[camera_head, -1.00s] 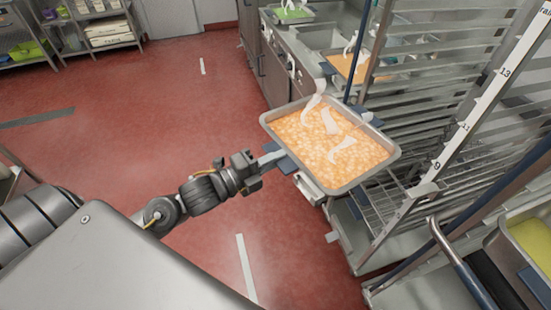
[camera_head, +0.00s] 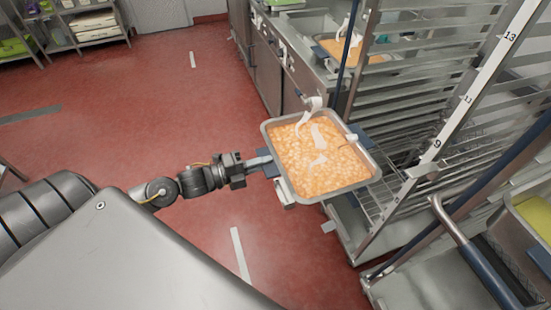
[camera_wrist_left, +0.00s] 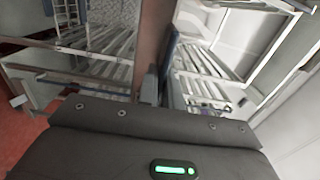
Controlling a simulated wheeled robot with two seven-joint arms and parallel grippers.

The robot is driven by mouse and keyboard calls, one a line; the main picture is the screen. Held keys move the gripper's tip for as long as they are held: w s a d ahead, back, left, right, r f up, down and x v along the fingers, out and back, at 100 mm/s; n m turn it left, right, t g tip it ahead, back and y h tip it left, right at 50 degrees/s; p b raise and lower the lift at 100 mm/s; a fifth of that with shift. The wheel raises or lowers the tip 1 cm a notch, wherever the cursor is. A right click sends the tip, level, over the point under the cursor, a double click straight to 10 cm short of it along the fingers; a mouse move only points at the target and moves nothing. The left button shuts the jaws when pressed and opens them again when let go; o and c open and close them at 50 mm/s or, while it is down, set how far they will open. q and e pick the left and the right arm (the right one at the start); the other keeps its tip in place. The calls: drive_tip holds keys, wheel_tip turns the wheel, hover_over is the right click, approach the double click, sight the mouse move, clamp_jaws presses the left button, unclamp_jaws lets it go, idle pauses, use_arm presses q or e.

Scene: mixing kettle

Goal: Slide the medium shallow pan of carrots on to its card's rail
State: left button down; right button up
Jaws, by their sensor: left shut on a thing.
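The shallow metal pan of carrots (camera_head: 322,160), filled with orange pieces, is in the air in the middle of the head view. My left gripper (camera_head: 266,164) is shut on the pan's left edge. The pan looks roughly level, left of the tall metal rack (camera_head: 455,125), and its right corner appears apart from the rack's rails. The rack's white number strip (camera_head: 470,92) shows 9, 11 and 13. In the left wrist view, rack rails (camera_wrist_left: 205,85) show beyond the gripper body. My right gripper is not in view.
A counter (camera_head: 285,50) with another orange-filled pan (camera_head: 342,52) stands behind. A bin with yellow contents (camera_head: 535,225) and a cart handle (camera_head: 462,250) are at the right. Shelving (camera_head: 95,28) is at the far left. The red floor (camera_head: 120,120) at left is clear.

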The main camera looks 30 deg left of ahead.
sight(278, 159)
use_arm(q)
drive_tip(key=shift+s+a+f, duration=0.1)
drive_tip(key=shift+a+f, duration=0.45)
drive_tip(key=shift+a, duration=0.1)
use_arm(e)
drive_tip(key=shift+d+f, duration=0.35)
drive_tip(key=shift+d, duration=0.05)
use_arm(q)
drive_tip(key=shift+b+x, duration=0.45)
drive_tip(key=shift+x, duration=0.55)
drive_tip(key=x, duration=0.3)
drive_tip(key=shift+d+b, duration=0.2)
drive_tip(key=shift+b, duration=0.1)
drive_tip(key=shift+w+d, duration=0.1)
drive_tip(key=shift+w, duration=0.15)
drive_tip(key=shift+d, duration=0.1)
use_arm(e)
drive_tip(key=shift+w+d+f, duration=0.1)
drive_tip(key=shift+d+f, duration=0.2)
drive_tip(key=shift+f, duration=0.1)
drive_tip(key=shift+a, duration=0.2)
use_arm(q)
drive_tip(key=shift+w, duration=0.15)
